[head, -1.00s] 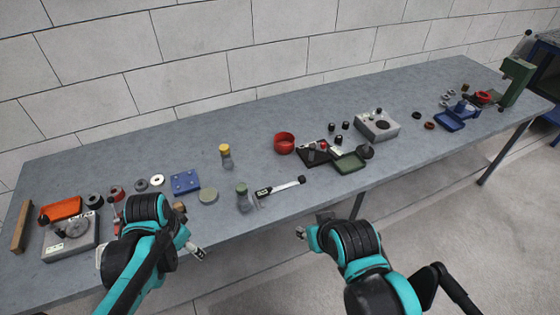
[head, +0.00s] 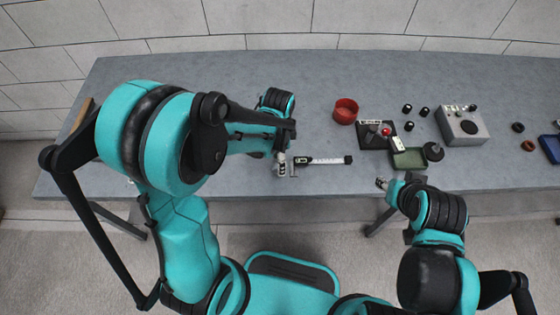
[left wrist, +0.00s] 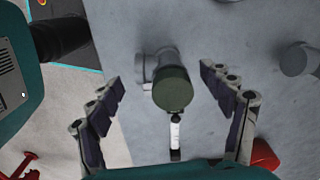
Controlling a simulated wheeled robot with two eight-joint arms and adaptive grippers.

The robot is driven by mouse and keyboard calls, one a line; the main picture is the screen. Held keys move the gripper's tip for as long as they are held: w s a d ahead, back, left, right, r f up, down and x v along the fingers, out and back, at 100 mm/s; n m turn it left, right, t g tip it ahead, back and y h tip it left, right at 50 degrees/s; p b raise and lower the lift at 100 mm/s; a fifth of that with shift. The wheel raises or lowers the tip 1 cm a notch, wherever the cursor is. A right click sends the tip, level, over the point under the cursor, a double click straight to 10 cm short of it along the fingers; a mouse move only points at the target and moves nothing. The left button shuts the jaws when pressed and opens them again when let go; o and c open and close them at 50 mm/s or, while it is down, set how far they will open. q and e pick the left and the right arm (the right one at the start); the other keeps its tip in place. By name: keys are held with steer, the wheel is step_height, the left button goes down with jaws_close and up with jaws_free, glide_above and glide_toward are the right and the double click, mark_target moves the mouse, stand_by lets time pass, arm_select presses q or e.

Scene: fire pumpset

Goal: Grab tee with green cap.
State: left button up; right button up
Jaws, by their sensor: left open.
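The tee with green cap (left wrist: 173,90) stands on the table between the spread fingers of my left gripper (left wrist: 162,80) in the left wrist view. Its dark green round cap faces the camera and a grey side branch shows beside it. The fingers are apart, with gaps on both sides of the cap. In the head view my left gripper (head: 281,164) is at the left end of the caliper, and the tee cannot be made out there. My right gripper (head: 381,183) is at the table's front edge; its finger opening is too small to tell.
The caliper (head: 325,160) lies close to the left gripper. A red bowl (head: 345,111), a black tray (head: 376,135), a green tray (head: 409,158) and a grey instrument box (head: 463,125) stand to the right. My left arm hides much of the table's left side.

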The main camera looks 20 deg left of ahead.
arm_select(q)
step_height(320, 180, down, 4)
steer(key=shift+r+b, duration=0.2)
steer(key=shift+b, duration=0.45)
steer(key=shift+r, duration=0.1)
steer(key=c, duration=1.6)
steer(key=shift+r, duration=0.1)
